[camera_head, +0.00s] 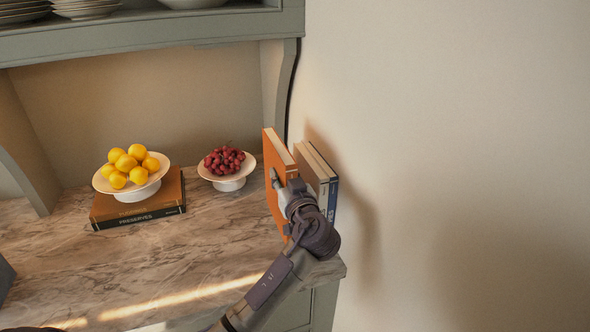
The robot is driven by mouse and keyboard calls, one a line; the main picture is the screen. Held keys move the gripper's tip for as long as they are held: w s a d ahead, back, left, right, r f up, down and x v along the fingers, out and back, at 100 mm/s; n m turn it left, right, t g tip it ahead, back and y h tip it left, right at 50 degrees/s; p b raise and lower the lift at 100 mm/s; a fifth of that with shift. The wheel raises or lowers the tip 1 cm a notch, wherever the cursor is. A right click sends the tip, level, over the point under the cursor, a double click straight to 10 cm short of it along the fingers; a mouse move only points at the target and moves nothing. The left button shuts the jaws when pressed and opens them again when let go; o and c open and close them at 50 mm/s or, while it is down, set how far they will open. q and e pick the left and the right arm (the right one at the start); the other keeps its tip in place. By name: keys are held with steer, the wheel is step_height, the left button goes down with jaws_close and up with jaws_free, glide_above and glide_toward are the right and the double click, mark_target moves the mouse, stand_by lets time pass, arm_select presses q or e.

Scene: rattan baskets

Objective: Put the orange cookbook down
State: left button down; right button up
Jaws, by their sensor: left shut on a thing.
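The orange cookbook (276,174) stands upright at the right end of the marble counter (200,250), its pale page edges facing up. My left gripper (279,183) is shut on the orange cookbook, and its arm reaches in from below. The gripper and wrist cover part of the cookbook's near side. I cannot tell whether its bottom edge touches the counter. My right gripper is not in view.
More upright books (321,170) stand just right of the orange cookbook, near the wall. A footed bowl of red fruit (229,182) is close on its left. A footed bowl of lemons (130,187) sits on stacked books (140,212). The front middle counter is clear.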

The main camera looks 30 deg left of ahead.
arm_select(q)
steer(key=f, duration=0.1)
steer(key=a+f+p, duration=0.1)
steer(key=f, duration=0.1)
steer(key=w+a+f+p, duration=0.1)
steer(key=f, duration=0.1)
steer(key=c, duration=1.3)
jaws_free()
steer(key=shift+f, duration=0.2)
steer(key=o, duration=0.4)
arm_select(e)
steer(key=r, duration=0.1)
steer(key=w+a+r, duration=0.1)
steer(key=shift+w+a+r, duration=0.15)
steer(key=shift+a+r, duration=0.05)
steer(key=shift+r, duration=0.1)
arm_select(q)
steer(key=b+v, duration=0.4)
steer(key=v, duration=0.8)
steer(key=shift+s+r, duration=0.1)
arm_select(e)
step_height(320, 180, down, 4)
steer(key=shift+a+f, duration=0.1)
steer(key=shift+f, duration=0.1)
